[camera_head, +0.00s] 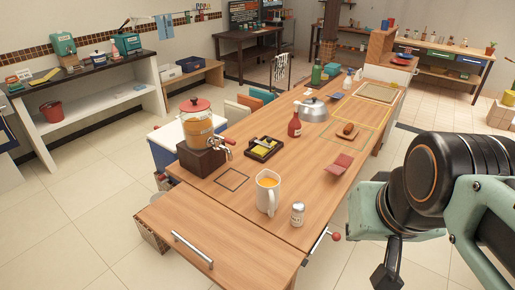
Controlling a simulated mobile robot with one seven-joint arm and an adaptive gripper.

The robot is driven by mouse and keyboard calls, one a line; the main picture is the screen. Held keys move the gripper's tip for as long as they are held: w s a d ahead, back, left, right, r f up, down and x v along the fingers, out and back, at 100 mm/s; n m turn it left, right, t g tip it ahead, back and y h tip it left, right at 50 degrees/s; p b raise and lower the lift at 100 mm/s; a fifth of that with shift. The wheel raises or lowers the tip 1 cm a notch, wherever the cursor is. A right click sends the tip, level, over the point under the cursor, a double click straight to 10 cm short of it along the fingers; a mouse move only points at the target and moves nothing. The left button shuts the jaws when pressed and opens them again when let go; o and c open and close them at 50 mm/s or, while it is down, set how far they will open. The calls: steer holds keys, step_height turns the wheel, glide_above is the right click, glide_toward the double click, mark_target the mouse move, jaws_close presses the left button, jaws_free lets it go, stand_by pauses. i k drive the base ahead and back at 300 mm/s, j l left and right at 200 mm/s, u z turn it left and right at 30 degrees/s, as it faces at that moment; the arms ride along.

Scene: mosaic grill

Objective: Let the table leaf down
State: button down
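The table leaf (225,245) is the wooden panel at the near end of the long table (235,200). It looks level with the tabletop, with a seam between them. A silver bar handle (192,250) lies on the leaf near its front left edge. A metal rod with a red knob (336,237) sticks out at the table's right side, near the seam. My arm fills the right of the view. A dark finger-like part of my gripper (388,272) hangs at the lower right, apart from the leaf and knob. Its opening cannot be made out.
A juice dispenser (199,135) stands at the left edge. The leaf has only the handle on it. Floor is clear at front left.

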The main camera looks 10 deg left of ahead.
mark_target(234, 252)
steer(key=i+j+u, duration=0.1)
steer(key=j+u, duration=0.15)
steer(key=i+j+u, duration=0.1)
steer(key=j+u, duration=0.15)
steer(key=j, duration=0.25)
steer(key=i+j+u, duration=0.25)
steer(key=k+l+u, duration=0.2)
steer(key=k, duration=0.15)
steer(key=k+u, duration=0.25)
steer(key=i+j+z, duration=0.4)
steer(key=i, duration=0.15)
